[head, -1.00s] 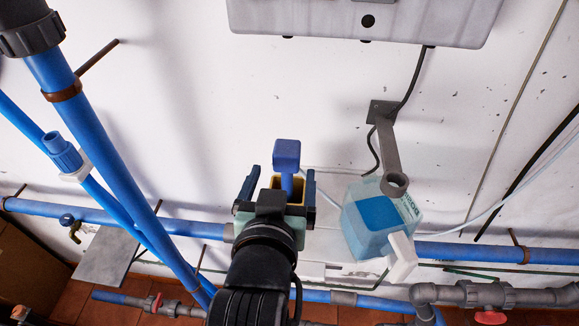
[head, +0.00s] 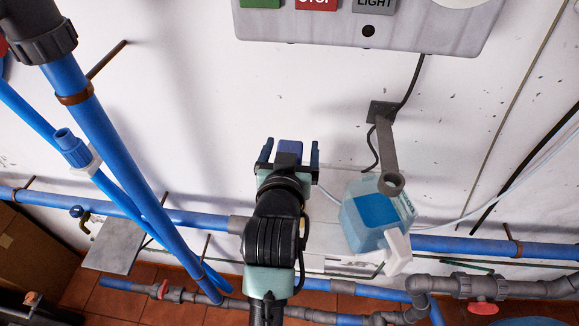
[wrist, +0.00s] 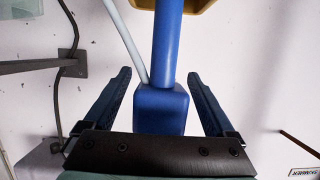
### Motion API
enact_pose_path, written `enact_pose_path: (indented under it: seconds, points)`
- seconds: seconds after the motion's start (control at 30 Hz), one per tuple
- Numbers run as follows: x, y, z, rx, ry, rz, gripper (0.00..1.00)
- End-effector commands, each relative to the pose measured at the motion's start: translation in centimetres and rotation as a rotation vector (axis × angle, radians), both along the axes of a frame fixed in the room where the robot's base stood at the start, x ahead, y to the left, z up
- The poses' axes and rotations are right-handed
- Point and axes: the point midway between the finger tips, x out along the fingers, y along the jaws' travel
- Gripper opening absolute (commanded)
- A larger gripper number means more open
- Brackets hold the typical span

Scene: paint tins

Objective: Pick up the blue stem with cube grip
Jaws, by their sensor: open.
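The blue stem with cube grip shows in the wrist view as a blue cube (wrist: 160,110) with a round blue stem (wrist: 167,45) running up from it. In the head view only the cube (head: 289,148) shows, and my gripper hides the stem. My gripper (head: 290,153) is open, with one dark finger on each side of the cube. In the wrist view my gripper (wrist: 158,76) shows gaps between the cube and both fingers, so it does not hold it. A yellow part (wrist: 175,5) sits at the stem's far end, mostly cut off.
A translucent bottle with blue liquid (head: 375,215) is close right of my gripper, below a grey wall bracket (head: 388,150). Blue pipes (head: 110,150) run at the left and along the wall's foot. A grey control panel (head: 365,28) is above. The white wall between is clear.

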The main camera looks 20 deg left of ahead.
Motion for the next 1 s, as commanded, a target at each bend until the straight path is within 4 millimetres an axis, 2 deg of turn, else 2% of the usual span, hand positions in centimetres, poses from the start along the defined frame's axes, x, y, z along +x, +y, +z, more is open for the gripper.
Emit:
enact_pose_path:
  seconds: [0.17,0.67,0.87,1.0]
  points:
    - [0.0,0.0,0.0,0.000,0.000,0.000,0.90]
    - [0.0,0.0,0.0,0.000,0.000,0.000,0.00]
    - [0.0,0.0,0.0,0.000,-0.001,0.000,0.00]
    - [0.0,0.0,1.0,0.002,-0.005,0.000,0.00]
